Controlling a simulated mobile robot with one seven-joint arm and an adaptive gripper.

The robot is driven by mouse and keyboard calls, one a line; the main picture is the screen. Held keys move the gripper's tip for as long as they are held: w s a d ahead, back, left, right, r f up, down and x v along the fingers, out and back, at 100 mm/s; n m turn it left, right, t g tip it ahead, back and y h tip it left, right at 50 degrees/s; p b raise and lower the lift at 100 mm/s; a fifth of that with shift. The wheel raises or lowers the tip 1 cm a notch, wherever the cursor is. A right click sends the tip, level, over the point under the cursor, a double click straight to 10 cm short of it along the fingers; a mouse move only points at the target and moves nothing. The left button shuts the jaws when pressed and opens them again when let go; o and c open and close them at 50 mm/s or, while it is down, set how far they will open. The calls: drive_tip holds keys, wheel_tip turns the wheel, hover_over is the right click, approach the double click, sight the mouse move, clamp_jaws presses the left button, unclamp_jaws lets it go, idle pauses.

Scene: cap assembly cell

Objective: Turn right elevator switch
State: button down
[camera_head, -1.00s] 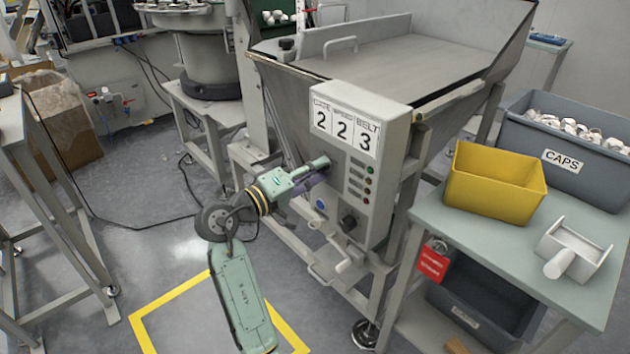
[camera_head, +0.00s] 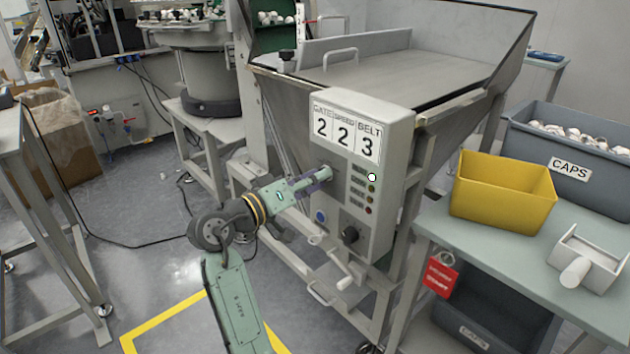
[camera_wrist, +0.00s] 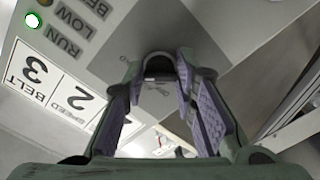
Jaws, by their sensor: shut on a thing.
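The control panel (camera_head: 385,135) is a pale box on the front of the metal hopper, with cards reading 2, 2, 3. My gripper (camera_head: 325,176) reaches it from the left, below the cards. In the wrist view, my gripper (camera_wrist: 160,85) has its purple-padded fingers on either side of a dark, rounded switch (camera_wrist: 158,62) on the panel face and is shut on it. The fingers partly hide the switch, so its exact angle is unclear. A top indicator light (camera_head: 372,177) glows white-green; it also shows in the wrist view (camera_wrist: 33,20).
A black knob (camera_head: 350,234) and a blue button (camera_head: 320,216) sit low on the panel, above a crank handle (camera_head: 345,268). A yellow bin (camera_head: 500,200) and white scoop (camera_head: 585,262) stand on the right table. A grey CAPS bin (camera_head: 525,130) is behind.

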drive_tip(key=c, duration=1.3)
unclamp_jaws()
drive_tip(key=shift+s+a, duration=0.1)
drive_tip(key=v, duration=1.1)
drive_tip(key=shift+s+a, duration=0.25)
drive_tip(key=shift+a, duration=0.05)
